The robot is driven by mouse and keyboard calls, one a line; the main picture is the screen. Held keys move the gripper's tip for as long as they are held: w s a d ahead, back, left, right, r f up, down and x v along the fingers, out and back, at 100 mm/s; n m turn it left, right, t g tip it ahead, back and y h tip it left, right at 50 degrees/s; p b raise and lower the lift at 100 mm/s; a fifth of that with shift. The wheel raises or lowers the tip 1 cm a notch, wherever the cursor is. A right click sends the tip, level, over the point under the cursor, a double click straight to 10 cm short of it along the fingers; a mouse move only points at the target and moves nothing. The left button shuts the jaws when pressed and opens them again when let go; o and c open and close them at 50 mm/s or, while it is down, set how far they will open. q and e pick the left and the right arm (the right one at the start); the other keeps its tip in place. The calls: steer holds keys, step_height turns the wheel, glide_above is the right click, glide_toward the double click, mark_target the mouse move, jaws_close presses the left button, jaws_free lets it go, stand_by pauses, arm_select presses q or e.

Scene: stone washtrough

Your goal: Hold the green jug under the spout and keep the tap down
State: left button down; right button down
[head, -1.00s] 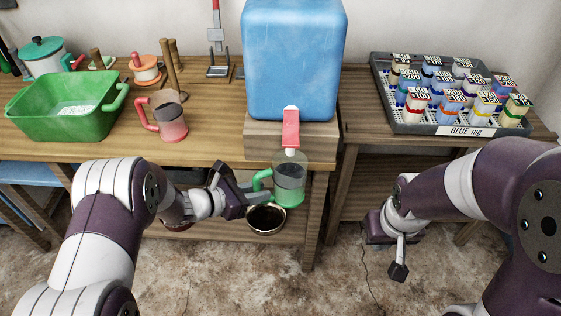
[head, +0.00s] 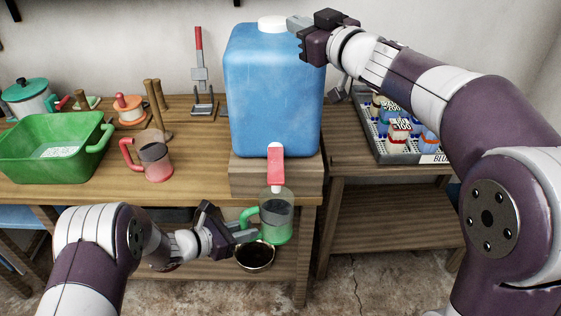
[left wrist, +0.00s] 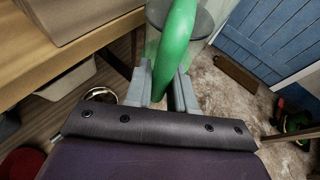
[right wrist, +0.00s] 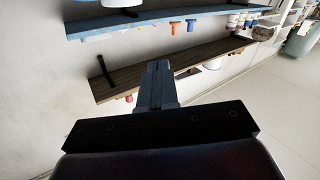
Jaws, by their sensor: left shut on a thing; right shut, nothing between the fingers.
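The clear jug with the green handle and base (head: 277,226) is upright below the red tap lever (head: 276,163), with dark contents showing inside. My left gripper (head: 247,235) is shut on its green handle (left wrist: 178,40) and holds it in front of the table edge. The tap is at the lower front of the blue water container (head: 272,95); the spout itself is hard to make out behind the lever. My right gripper (head: 298,23) is shut and empty, beside the white cap (head: 272,23) on top of the container, well above the tap. Its closed fingers also show in the right wrist view (right wrist: 157,85).
A red-handled jug (head: 157,165) and a green basin (head: 55,150) stand on the table to the left. A rack of labelled bottles (head: 393,155) is on the right, partly behind my right arm. A dark bowl (head: 254,257) is below the green jug.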

steer(key=s+a+f+n+g+y, duration=0.25)
steer(key=s+a+n+g, duration=0.35)
steer(key=a+n+g, duration=0.45)
steer(key=s+d+f+m+g+h, duration=0.1)
steer(key=s+d+f+g+h, duration=0.2)
steer(key=d+f+h, duration=0.5)
steer(key=shift+s+d+g+h, duration=0.2)
steer(key=shift+d+g+h, duration=0.45)
steer(key=shift+d+g, duration=0.2)
